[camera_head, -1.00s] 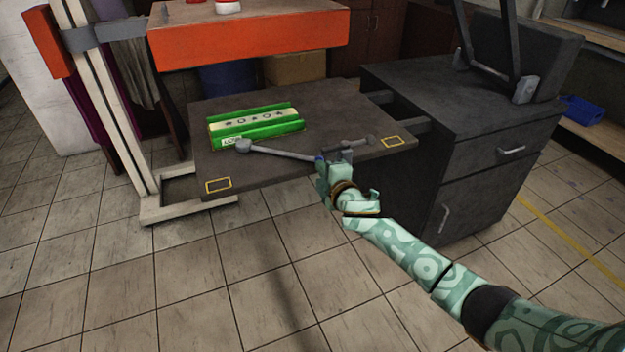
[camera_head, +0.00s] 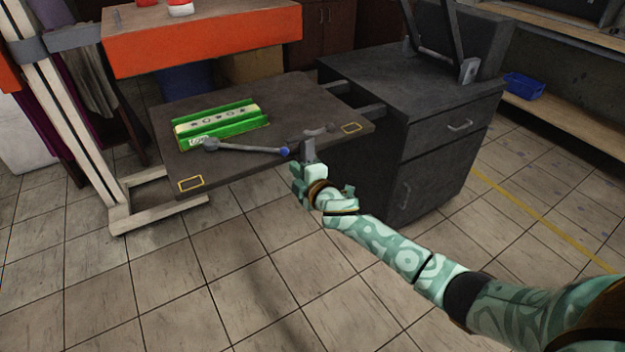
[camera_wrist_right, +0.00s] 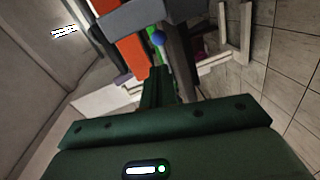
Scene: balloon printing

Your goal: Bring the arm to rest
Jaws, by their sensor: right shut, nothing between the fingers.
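My right arm comes in from the lower right in the head view. My right gripper (camera_head: 308,150) is shut and empty at the front edge of the dark table (camera_head: 240,164). A grey lever with a blue end (camera_head: 284,152) lies along that edge, just left of the gripper; I see no grip on it. The blue end also shows in the right wrist view (camera_wrist_right: 158,38). A green tray (camera_head: 245,131) with a pale strip of star marks sits on the table behind the lever. My left gripper is not in view.
An orange beam (camera_head: 205,40) hangs above the table's back. A dark cabinet (camera_head: 440,95) stands to the right with a black frame on top. A white upright (camera_head: 75,130) stands at the left. The tiled floor in front is clear.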

